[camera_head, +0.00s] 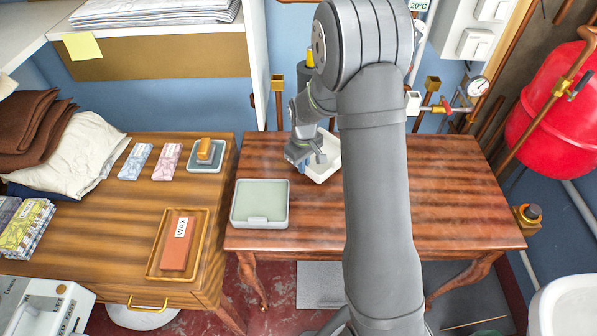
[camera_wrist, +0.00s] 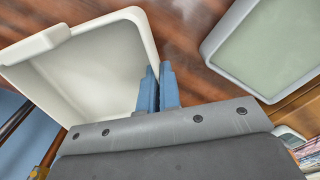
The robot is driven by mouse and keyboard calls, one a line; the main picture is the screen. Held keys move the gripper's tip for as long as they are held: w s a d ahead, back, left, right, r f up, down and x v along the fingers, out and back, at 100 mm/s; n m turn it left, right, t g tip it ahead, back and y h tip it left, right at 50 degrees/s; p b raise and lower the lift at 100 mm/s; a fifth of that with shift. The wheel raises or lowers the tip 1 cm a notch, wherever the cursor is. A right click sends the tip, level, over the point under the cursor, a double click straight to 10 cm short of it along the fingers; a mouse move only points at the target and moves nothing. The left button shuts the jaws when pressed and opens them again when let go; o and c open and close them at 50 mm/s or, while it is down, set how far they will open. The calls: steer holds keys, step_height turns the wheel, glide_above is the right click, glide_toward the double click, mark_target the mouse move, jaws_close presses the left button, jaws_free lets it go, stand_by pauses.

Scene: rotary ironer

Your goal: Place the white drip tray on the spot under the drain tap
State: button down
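The white drip tray (camera_head: 325,164) is at the back of the red-brown table, partly hidden behind my arm. My gripper (camera_head: 302,162) is at its left side. In the wrist view, the tray (camera_wrist: 88,75) fills the upper left, and the blue fingers of my gripper (camera_wrist: 159,88) are close together with the tray's rim between them. I cannot tell whether the tray rests on the table or is slightly above it. Brass pipe fittings and a red-handled valve (camera_head: 446,106) are on the wall to the right; which is the drain tap is unclear. No marked spot shows.
A grey tray with a pale green inside (camera_head: 260,222) sits at the table's front left; it also shows in the wrist view (camera_wrist: 262,93). The right of the red-brown table (camera_head: 455,200) is clear. The left table holds a wax block (camera_head: 178,244) in a wooden tray. A red tank (camera_head: 550,125) hangs at right.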

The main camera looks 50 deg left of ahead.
mark_target(298, 180)
steer(key=shift+s+a, duration=0.25)
steer(key=shift+s+a+f, duration=0.15)
steer(key=shift+f, duration=0.75)
steer(key=shift+s+a+f, duration=0.15)
steer(key=shift+f, duration=0.7)
steer(key=shift+f, duration=0.15)
steer(key=c, duration=1.6)
jaws_free()
steer(key=shift+c, duration=0.2)
step_height(298, 180, up, 12)
steer(key=shift+r, duration=0.2)
steer(key=shift+f, duration=0.1)
